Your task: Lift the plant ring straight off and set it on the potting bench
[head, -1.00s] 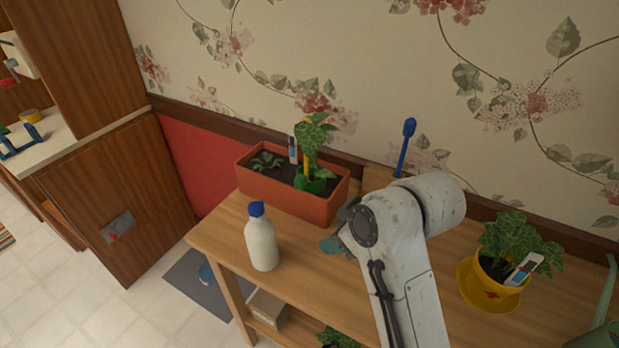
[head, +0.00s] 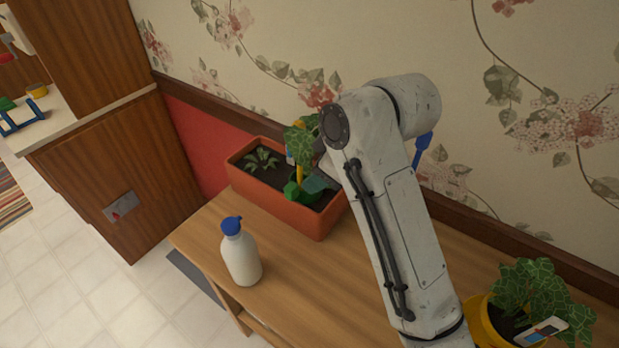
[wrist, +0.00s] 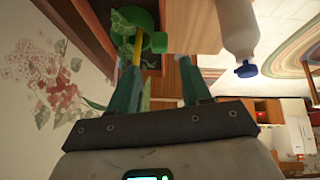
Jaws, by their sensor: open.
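The plant ring (head: 298,192) is a green piece low around the yellow stake, among leaves in the terracotta planter (head: 318,222). In the wrist view the green ring (wrist: 147,20) with a square tab shows at the top, beyond my fingertips. My gripper (wrist: 158,72) is open, its two teal fingers pointing toward the ring with nothing between them. In the head view my gripper (head: 322,182) is just right of the ring, partly hidden by my arm. Whether it touches the ring I cannot tell. The wooden potting bench (head: 290,290) carries the planter.
A white bottle with a blue cap (head: 240,255) stands on the bench in front of the planter. A yellow pot with a leafy plant (head: 487,325) stands at the lower right. A blue upright tool (head: 422,148) is behind my arm. Bare bench lies right of the bottle.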

